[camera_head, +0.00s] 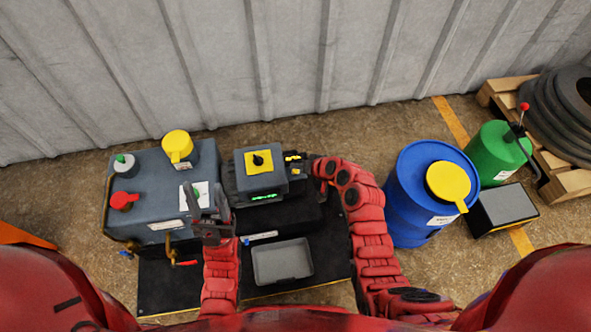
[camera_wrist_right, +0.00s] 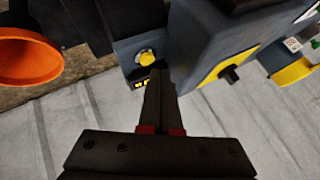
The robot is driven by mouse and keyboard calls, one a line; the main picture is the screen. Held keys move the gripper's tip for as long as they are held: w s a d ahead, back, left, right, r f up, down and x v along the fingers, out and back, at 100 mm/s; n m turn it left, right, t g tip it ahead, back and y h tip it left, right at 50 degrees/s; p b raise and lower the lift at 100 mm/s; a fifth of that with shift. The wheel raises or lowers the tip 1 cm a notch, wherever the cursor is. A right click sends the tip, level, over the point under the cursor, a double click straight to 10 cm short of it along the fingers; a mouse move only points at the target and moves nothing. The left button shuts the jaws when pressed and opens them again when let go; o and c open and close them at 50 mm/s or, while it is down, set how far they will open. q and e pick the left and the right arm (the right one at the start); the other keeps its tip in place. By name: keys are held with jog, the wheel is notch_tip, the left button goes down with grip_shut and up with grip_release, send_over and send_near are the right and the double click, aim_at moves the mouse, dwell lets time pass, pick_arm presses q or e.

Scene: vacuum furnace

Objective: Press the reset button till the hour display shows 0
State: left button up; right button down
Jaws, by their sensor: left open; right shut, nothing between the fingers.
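A small grey unit on the right side of the grey control box (camera_head: 262,182) carries a round yellow button (camera_wrist_right: 147,58) and a dark display with yellow digits (camera_wrist_right: 143,84), too small to read. In the head view this unit shows only as small yellow patches (camera_head: 294,158), and my right gripper (camera_head: 312,167) is close to its right. In the right wrist view the shut, empty fingers of my right gripper (camera_wrist_right: 161,74) point past the display's right edge; I cannot tell whether they touch. My left gripper (camera_head: 205,188) is open and empty in front of the larger grey machine.
The control box has a yellow plate with a black knob (camera_head: 258,160) and a green-lit display (camera_head: 264,197). The larger machine (camera_head: 150,207) stands left. A grey tray (camera_head: 283,277) lies on the dark bench. A blue drum (camera_head: 408,215) stands right. An orange funnel-like object (camera_wrist_right: 28,58) shows too.

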jog(key=shift+f, duration=0.35)
jog(key=shift+f+b, duration=0.35)
jog(key=shift+b, duration=0.1)
dwell(0.4)
jog(key=shift+r, duration=0.15)
jog(key=shift+r+p, duration=0.55)
jog(key=shift+r, duration=0.05)
notch_tip(320, 180, up, 5)
jog(key=p, duration=0.3)
dwell(0.4)
dwell(0.4)
